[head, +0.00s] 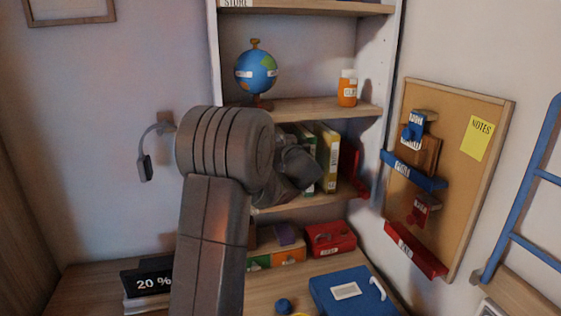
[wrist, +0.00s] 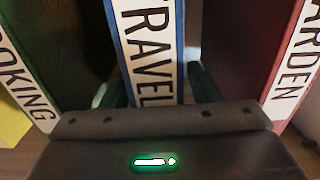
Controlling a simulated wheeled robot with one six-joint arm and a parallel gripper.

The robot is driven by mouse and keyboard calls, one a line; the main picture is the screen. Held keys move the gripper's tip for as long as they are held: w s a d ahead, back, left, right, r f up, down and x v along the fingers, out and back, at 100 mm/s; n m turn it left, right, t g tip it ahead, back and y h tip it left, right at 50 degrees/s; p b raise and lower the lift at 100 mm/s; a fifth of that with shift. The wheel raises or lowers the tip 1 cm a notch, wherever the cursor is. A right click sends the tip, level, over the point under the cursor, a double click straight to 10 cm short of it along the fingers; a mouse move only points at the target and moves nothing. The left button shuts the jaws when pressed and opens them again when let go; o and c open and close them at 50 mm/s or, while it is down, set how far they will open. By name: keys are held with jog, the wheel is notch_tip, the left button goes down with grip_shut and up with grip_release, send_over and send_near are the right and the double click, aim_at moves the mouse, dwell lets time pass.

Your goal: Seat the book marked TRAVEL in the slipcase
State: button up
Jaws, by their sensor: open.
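The TRAVEL book (wrist: 152,50) stands upright with its blue spine and white label facing me in the wrist view. My gripper (wrist: 158,92) is open, with one dark finger on each side of this spine; I cannot tell whether they touch it. In the head view my gripper (head: 292,172) is at the lower shelf, and my arm hides the TRAVEL book there. A green book (wrist: 28,100), its label ending in OKING, stands to the left, and a red book (wrist: 290,70), label ending in ARDEN, to the right. I cannot make out the slipcase in either view.
A globe (head: 256,72) and an orange jar (head: 347,88) stand on the shelf above. A red box (head: 330,238) and a blue case (head: 352,292) are on the desk below.

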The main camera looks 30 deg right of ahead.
grip_shut()
jog(key=shift+r, duration=0.15)
dwell(0.4)
